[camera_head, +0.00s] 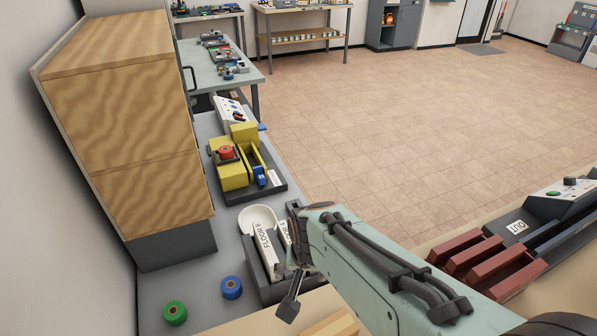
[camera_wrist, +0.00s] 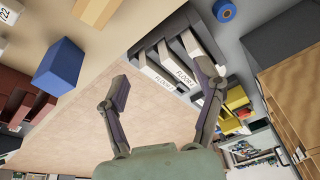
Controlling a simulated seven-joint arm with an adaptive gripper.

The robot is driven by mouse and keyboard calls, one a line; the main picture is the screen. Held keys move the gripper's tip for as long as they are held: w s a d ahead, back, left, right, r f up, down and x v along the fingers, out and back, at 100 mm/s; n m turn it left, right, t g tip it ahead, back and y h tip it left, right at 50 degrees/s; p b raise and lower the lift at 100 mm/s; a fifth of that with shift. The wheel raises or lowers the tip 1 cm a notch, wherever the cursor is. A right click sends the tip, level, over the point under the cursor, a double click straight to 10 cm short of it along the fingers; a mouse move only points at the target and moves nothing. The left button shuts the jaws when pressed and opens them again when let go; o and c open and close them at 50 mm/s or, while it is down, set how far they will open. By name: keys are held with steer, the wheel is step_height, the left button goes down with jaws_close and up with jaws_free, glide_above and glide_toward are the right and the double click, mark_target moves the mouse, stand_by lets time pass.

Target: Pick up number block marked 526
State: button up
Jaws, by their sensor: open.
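I cannot make out a block marked 526 in either view. In the wrist view a white piece (camera_wrist: 6,15) at the upper left edge bears what looks like 22, partly cut off. A plain blue block (camera_wrist: 58,66) is near it. My gripper (camera_wrist: 163,86) is open, its two fingers spread wide with nothing between them. In the head view my gripper (camera_head: 292,262) is over the dark rack of white FLOOR-labelled dividers (camera_head: 268,252); the wrist view also shows these dividers (camera_wrist: 168,72) near the fingers.
A yellow unit (camera_head: 231,176) with a red knob stands behind the rack. Green (camera_head: 175,313) and blue (camera_head: 231,288) spools lie in front. A wooden cabinet (camera_head: 125,130) bounds the left. Dark red slots (camera_head: 485,264) are at right. Open tiled floor (camera_head: 390,130) lies beyond.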

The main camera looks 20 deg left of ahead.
steer(key=s+a+f+n+g, duration=0.1)
steer(key=s+a+f+n, duration=0.1)
steer(key=s+a+f, duration=0.1)
steer(key=s+a+f+n+h, duration=0.1)
steer(key=s+a+f, duration=0.3)
steer(key=s+f, duration=0.1)
steer(key=s+a+f+n+g, duration=0.1)
steer(key=s+a+f+n, duration=0.1)
steer(key=s+f, duration=0.3)
steer(key=shift+s+a+n+g+h, duration=0.3)
steer(key=shift+s+a+h, duration=0.1)
steer(key=shift+s+a, duration=0.35)
step_height(320, 180, down, 6)
steer(key=shift+f, duration=0.1)
steer(key=c, duration=1)
